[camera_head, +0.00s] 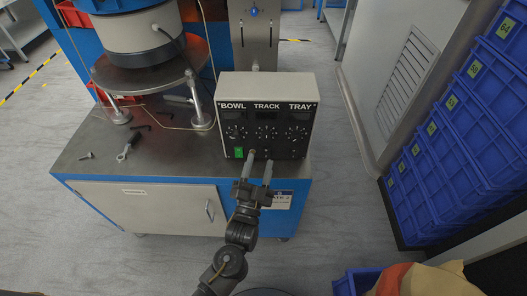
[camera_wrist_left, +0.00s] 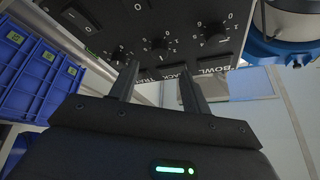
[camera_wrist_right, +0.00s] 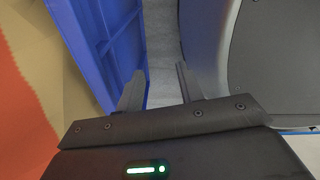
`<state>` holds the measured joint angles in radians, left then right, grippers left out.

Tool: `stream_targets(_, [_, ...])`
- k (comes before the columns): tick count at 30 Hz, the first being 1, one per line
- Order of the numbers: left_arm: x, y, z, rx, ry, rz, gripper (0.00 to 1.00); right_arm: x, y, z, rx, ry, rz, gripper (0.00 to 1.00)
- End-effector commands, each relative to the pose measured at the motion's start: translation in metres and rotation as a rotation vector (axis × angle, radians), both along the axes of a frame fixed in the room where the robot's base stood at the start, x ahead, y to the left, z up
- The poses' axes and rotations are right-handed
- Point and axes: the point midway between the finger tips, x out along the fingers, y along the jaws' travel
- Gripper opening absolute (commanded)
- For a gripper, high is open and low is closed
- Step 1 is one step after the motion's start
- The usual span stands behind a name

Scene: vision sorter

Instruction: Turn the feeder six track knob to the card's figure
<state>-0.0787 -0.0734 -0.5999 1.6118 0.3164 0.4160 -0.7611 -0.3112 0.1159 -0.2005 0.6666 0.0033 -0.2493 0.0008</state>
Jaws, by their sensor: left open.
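The control box (camera_head: 268,100) stands on the steel bench, its black panel headed BOWL, TRACK and TRAY. Three dials sit in a row below; the track knob (camera_head: 266,131) is the middle one. It also shows upside down in the left wrist view (camera_wrist_left: 160,45), flanked by the other two knobs. My left gripper (camera_head: 260,155) is open and empty, in front of the panel's lower part. In the left wrist view its fingertips (camera_wrist_left: 160,72) frame the track knob with a gap. The pointer's exact figure is too small to read. My right gripper (camera_wrist_right: 159,85) is open and empty.
A green switch (camera_head: 239,153) is at the panel's lower left. Loose bolts and a wrench (camera_head: 128,145) lie on the bench (camera_head: 85,130), beside the bowl feeder (camera_head: 135,35). Blue crates (camera_head: 450,140) are stacked at right. A blue bin (camera_wrist_right: 100,45) is beside my right gripper.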

Motion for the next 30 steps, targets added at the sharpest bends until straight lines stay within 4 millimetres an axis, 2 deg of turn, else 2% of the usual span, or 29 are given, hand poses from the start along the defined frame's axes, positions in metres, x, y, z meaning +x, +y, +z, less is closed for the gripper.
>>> stream_targets(3, [-0.019, 0.005, -0.011, 0.001, 0.002, -0.001, 0.48, 0.000, -0.002, -0.004, -0.004, -0.004, 0.003, 0.36])
stream_targets(9, [-0.037, 0.009, -0.018, 0.000, 0.000, 0.000, 0.48, 0.000, -0.003, -0.006, -0.005, -0.009, 0.004, 0.36])
stream_targets(15, [-0.039, 0.009, -0.019, 0.000, 0.000, 0.000, 0.48, 0.001, -0.018, -0.009, -0.030, 0.004, -0.003, 0.36])
stream_targets(27, [-0.039, 0.009, -0.018, 0.000, -0.001, 0.001, 0.48, 0.008, -0.015, -0.006, -0.024, -0.010, -0.003, 0.36])
stream_targets(30, [-0.039, 0.009, -0.012, 0.000, -0.001, 0.001, 0.48, 0.009, -0.015, 0.000, -0.022, -0.013, -0.002, 0.36])
